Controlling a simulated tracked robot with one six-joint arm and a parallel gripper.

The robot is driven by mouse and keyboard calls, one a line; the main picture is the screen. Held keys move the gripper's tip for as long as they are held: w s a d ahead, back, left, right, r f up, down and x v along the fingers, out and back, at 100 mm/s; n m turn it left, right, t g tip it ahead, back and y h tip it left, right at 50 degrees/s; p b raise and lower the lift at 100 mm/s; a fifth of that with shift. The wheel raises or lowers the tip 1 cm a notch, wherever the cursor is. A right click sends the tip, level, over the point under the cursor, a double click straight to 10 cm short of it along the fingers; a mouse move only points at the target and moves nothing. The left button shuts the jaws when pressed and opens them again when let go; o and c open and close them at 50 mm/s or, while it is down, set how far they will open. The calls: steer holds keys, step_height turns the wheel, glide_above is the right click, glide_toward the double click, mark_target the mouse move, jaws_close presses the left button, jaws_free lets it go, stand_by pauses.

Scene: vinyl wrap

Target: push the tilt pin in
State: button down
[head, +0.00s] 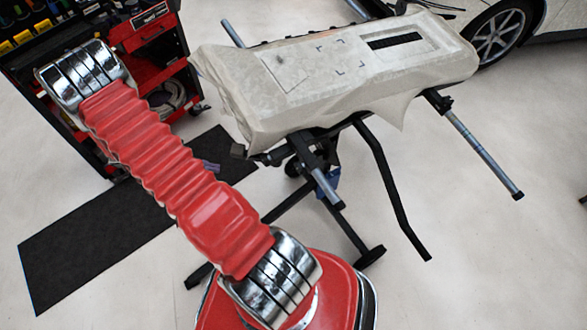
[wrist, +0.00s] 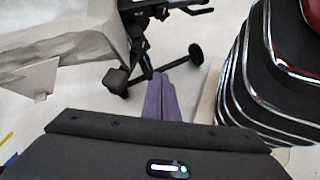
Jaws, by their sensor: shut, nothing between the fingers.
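My gripper (wrist: 159,78) shows its purple fingers shut together and empty in the wrist view. In the head view only a small purple part of my gripper (head: 212,168) shows past my red arm. A black stand (head: 305,155) carries a covered panel. A dark square block (head: 238,151) sits at the stand's left end; in the wrist view the block (wrist: 117,79) is just left of the fingertips, with a visible gap in the picture. I cannot make out the tilt pin for certain in either view. I see no contact between fingers and stand.
The pale wrapped panel (head: 310,78) lies on the stand, its loose wrap hanging at the edges. A red tool cart (head: 160,40) stands at the upper left by a black mat (head: 85,245). A car wheel (head: 500,35) is at the upper right.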

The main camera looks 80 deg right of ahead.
steer(key=s+d+f+n+g+h, duration=0.1)
steer(key=s+d+f, duration=0.3)
steer(key=f, duration=0.4)
steer(key=s+d+f+n+g+h, duration=0.1)
steer(key=s+d+f+n+h, duration=0.3)
steer(key=f, duration=0.4)
steer(key=s+d+f+n+h, duration=0.2)
steer(key=s+d+f+h, duration=0.1)
steer(key=f, duration=0.5)
steer(key=shift+s+d+g, duration=0.4)
steer(key=shift+s+d, duration=0.05)
steer(key=shift+s, duration=0.1)
steer(key=x, duration=1.4)
